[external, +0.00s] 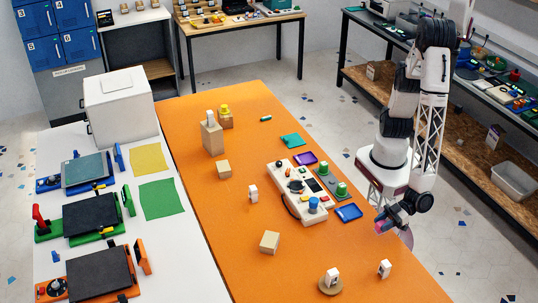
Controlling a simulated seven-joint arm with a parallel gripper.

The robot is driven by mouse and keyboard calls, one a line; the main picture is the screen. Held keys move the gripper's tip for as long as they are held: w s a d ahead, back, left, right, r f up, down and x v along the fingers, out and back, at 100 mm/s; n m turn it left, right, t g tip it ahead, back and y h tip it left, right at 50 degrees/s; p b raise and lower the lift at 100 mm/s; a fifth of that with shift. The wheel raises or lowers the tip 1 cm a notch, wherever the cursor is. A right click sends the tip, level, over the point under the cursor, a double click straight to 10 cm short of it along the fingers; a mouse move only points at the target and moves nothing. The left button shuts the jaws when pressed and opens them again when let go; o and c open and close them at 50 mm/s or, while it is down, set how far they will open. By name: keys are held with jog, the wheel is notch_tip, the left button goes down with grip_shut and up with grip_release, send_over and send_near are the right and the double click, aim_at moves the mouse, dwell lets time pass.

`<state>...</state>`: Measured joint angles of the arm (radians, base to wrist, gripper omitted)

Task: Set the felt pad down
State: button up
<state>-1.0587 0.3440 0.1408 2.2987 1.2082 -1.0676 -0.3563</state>
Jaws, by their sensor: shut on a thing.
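My gripper (391,222) is at the right edge of the orange table, low on my arm. It is shut on a pink, thin-looking pad (407,236), which seems to be the felt pad.
Three printers line the white table at left, with yellow (148,158) and green (160,198) mats.

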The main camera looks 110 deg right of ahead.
jog(key=shift+f, duration=1.9)
jog(key=shift+f, duration=0.1)
jog(key=o, duration=0.9)
jog(key=shift+f, duration=0.1)
jog(key=shift+v, duration=3.95)
jog(key=shift+d, duration=0.15)
jog(key=o, duration=0.3)
